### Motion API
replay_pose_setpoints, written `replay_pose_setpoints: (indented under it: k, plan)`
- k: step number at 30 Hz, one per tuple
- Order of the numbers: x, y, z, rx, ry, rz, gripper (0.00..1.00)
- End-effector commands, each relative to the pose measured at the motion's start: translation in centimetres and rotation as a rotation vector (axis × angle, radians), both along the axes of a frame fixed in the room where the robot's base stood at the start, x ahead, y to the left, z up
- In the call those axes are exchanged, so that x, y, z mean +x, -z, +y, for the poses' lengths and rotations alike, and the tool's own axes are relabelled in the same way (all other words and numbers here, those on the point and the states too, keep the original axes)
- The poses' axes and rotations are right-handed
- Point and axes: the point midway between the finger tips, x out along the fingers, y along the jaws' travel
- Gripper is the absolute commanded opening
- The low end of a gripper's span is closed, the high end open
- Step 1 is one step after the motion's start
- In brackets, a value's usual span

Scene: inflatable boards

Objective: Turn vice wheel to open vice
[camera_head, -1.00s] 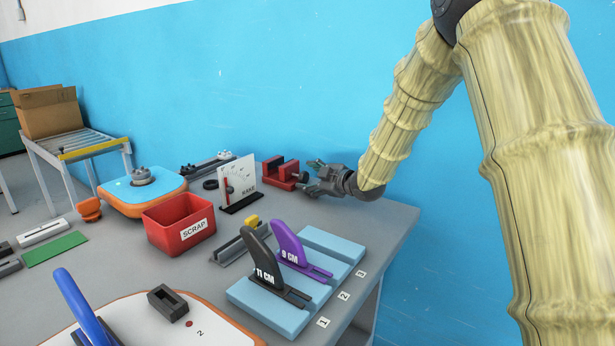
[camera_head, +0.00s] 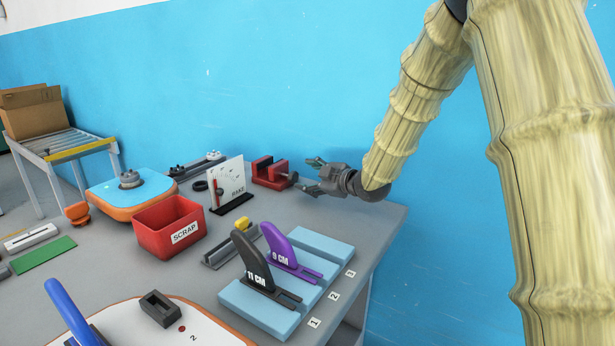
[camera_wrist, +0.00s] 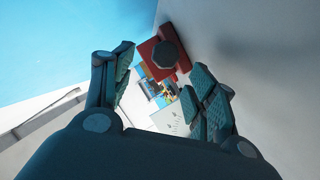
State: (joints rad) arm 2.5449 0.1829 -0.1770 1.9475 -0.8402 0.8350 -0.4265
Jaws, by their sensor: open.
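The red vice (camera_head: 268,172) stands at the back right of the grey bench, near the blue wall. Its dark wheel (camera_head: 293,177) is on the right end, facing my gripper. My gripper (camera_head: 312,175) is open and empty, just right of the wheel, with a small gap between them. In the wrist view the wheel (camera_wrist: 166,55) shows as a dark knob in front of the red vice body (camera_wrist: 180,33), beyond the open fingers (camera_wrist: 160,85) and between their lines. The gap between the vice jaws is hard to judge.
A white gauge board (camera_head: 229,180) stands left of the vice. A red scrap bin (camera_head: 165,230) and light blue blocks (camera_head: 310,245) with black and purple pieces lie nearer. The bench's right edge (camera_head: 395,225) runs below my arm. The blue wall is close behind.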

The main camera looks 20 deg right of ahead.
Motion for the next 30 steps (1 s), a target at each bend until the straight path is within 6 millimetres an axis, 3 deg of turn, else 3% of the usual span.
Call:
replay_pose_setpoints:
  k: [30]
  plan:
    - [-4.6, -1.8, -2.0, 0.000, -0.001, -0.001, 0.57]
